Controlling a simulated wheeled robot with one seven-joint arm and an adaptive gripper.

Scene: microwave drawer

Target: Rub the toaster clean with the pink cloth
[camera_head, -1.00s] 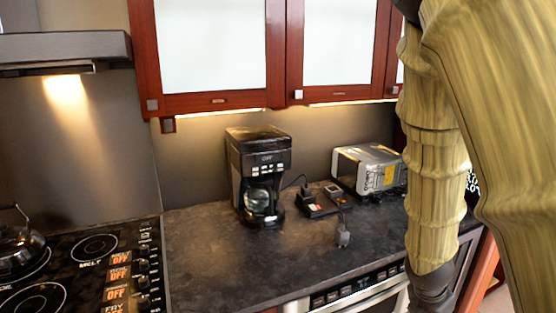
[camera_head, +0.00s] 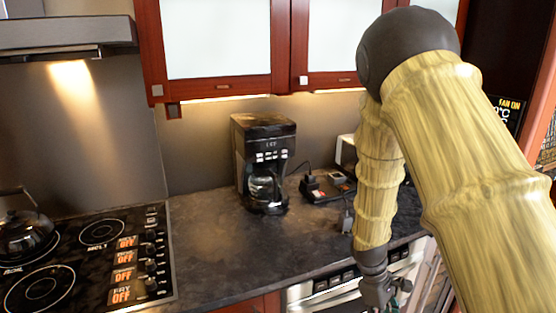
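The toaster appears to be the silver boxy appliance (camera_head: 347,151) at the back right of the dark counter. Only its left edge shows; my arm hides the rest. My gripper (camera_head: 383,296) hangs at the bottom of the view, in front of the counter's front edge and below the toaster. Its fingers are small and partly cut off by the frame, so I cannot tell whether they are open or hold anything. No pink cloth is visible.
A black coffee maker (camera_head: 262,163) stands mid-counter. Small dark items with a cord (camera_head: 326,186) lie between it and the toaster. A stove (camera_head: 85,262) with a kettle (camera_head: 24,232) is at left. The front middle of the counter (camera_head: 235,255) is clear. Cabinets (camera_head: 220,45) hang above.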

